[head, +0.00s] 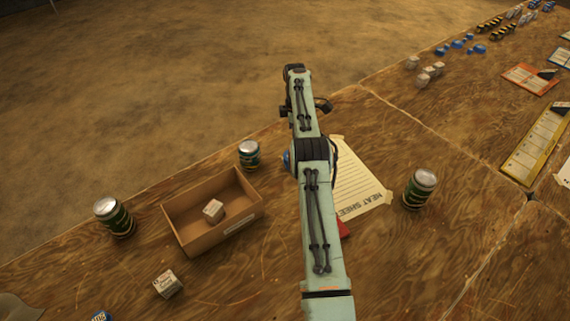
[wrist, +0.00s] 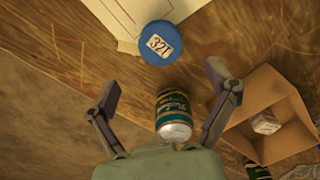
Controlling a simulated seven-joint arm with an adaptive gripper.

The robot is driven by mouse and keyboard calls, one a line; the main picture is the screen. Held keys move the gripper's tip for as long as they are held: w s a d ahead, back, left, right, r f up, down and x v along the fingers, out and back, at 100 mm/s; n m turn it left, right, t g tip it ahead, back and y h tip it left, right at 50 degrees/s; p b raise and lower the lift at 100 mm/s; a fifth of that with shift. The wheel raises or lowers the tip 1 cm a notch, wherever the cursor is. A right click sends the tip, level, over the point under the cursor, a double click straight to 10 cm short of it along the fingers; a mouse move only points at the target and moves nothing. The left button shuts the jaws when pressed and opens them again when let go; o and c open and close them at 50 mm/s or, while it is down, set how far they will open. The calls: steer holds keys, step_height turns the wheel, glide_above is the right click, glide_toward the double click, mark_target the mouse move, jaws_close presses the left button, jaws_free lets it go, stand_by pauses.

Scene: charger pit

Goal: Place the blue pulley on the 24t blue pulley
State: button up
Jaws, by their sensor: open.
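A round blue piece with a pale "321" label (wrist: 159,44), which looks like a blue pulley, lies by the edge of a paper sheet in the wrist view. In the head view only a blue sliver (head: 287,158) shows beside my arm. My gripper (wrist: 162,80) is open and empty, its fingers spread wide, with the blue piece beyond the fingertips in the picture. Several small blue pieces (head: 457,44) lie at the far right of the table; I cannot tell which is the 24t one. The gripper is hidden in the head view.
A green can (head: 249,154) stands below my fingers in the wrist view (wrist: 174,116). A cardboard box (head: 176,218) holds a pale cube (head: 213,211). Other cans stand left (head: 114,217) and right (head: 420,188). The heat sheet (head: 359,187) lies partly under my arm.

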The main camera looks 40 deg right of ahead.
steer(key=s+a+r+m, duration=0.2)
steer(key=s+a+r, duration=0.1)
steer(key=a+r, duration=0.65)
steer(key=s+a+r+m, duration=0.2)
steer(key=s+a+r, duration=0.1)
steer(key=a+r, duration=0.6)
steer(key=s+a+m, duration=0.3)
steer(key=s+a, duration=0.8)
steer(key=s, duration=0.4)
steer(key=s+a+f+m, duration=0.1)
steer(key=s+a+f, duration=0.1)
steer(key=s, duration=0.4)
steer(key=s+a+f+m, duration=0.2)
steer(key=s, duration=0.4)
steer(key=shift+s+y, duration=0.2)
steer(key=shift+y, duration=0.2)
